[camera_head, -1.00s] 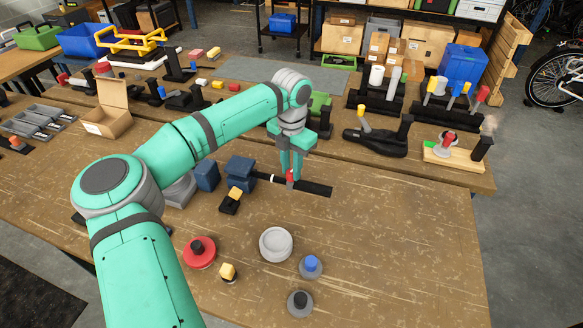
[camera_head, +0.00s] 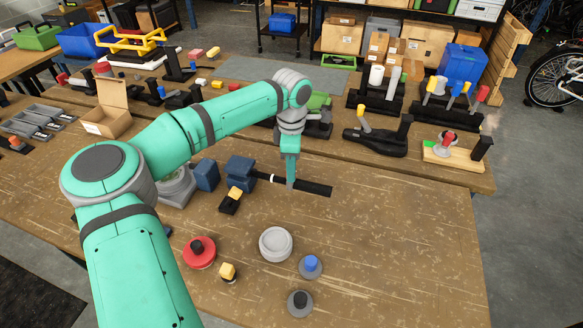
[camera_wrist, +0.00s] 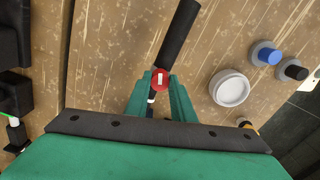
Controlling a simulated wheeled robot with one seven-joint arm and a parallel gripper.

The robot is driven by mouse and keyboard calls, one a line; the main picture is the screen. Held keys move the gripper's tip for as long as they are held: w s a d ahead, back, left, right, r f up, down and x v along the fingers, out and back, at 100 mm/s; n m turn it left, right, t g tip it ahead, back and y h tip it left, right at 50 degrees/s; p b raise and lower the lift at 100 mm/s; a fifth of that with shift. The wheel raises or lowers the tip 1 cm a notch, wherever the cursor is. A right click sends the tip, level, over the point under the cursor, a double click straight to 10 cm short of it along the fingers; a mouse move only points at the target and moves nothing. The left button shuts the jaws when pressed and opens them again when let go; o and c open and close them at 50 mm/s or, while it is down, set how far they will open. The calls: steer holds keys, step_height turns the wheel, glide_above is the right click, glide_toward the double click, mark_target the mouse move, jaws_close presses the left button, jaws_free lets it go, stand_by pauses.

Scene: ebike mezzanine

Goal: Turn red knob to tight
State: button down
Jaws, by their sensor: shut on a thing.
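The red knob (camera_wrist: 155,76) is round with a white line on top, and in the wrist view it sits between my fingertips on a black bar (camera_wrist: 177,32). The line points roughly along my fingers. My gripper (camera_wrist: 161,82) is shut on the knob. In the head view my gripper (camera_head: 290,185) points straight down at the bar (camera_head: 316,188), its fingers seen edge-on and hiding the knob. The bar lies low over the wooden table, its left end at a blue vise-like block (camera_head: 240,166). Any tight or loose marking is not readable.
On the near table stand a red disc with a black knob (camera_head: 199,252), a white round dish (camera_head: 275,244), a blue-topped grey knob (camera_head: 311,266) and a black-topped one (camera_head: 300,303). Stands and tools fill the back. The table's right side (camera_head: 420,240) is clear.

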steer(key=m, duration=0.7)
steer(key=shift+d+r, duration=0.1)
stand_by(0.6)
steer(key=c, duration=1.5)
jaws_free()
step_height(320, 180, up, 11)
steer(key=shift+f, duration=0.15)
